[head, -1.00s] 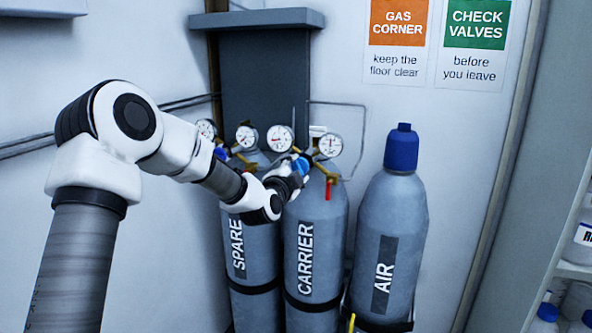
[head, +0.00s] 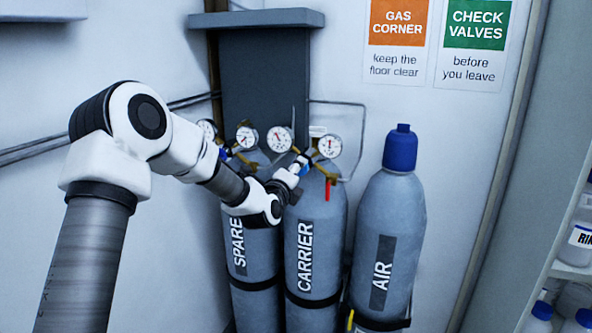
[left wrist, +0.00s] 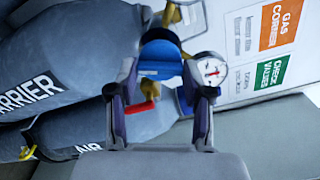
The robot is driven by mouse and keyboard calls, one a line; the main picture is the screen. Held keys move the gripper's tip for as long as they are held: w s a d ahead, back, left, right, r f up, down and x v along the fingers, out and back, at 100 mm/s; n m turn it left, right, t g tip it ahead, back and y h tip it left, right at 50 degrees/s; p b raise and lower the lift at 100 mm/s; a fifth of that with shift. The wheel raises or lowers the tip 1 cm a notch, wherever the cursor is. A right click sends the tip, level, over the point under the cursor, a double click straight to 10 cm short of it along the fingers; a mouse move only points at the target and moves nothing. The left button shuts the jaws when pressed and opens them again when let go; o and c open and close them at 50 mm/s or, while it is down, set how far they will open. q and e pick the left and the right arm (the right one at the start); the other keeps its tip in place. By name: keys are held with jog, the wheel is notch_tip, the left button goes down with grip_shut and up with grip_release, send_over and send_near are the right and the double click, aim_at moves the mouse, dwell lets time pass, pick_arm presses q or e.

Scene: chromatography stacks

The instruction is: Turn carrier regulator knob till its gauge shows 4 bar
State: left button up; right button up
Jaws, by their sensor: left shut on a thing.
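The grey CARRIER cylinder (head: 325,220) stands between the other two, with its label also in the left wrist view (left wrist: 30,92). Its regulator has a left round gauge (head: 279,139) and a right round gauge (head: 329,146). In the head view the left gauge's red needle points up-left; its numbers are too small to read. My left gripper (head: 298,165) is at the carrier regulator, shut on the blue knob (left wrist: 160,58), which shows between its two fingers in the left wrist view. One gauge (left wrist: 208,70) shows partly behind a finger. My right gripper is out of view.
The SPARE cylinder (head: 252,265) is close on the left under my wrist, with its own gauges (head: 246,137). The AIR cylinder (head: 385,245) with a blue cap stands right. A red valve lever (head: 327,188) hangs beside the knob. A shelf (head: 560,270) edges the right.

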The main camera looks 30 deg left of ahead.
pick_arm(q)
jog(key=shift+m, duration=0.6)
jog(key=o, duration=1.2)
jog(key=shift+c, duration=0.2)
jog(key=v, duration=1.1)
jog(key=shift+s, duration=0.4)
jog(key=shift+d+f, duration=0.1)
jog(key=shift+f, duration=0.05)
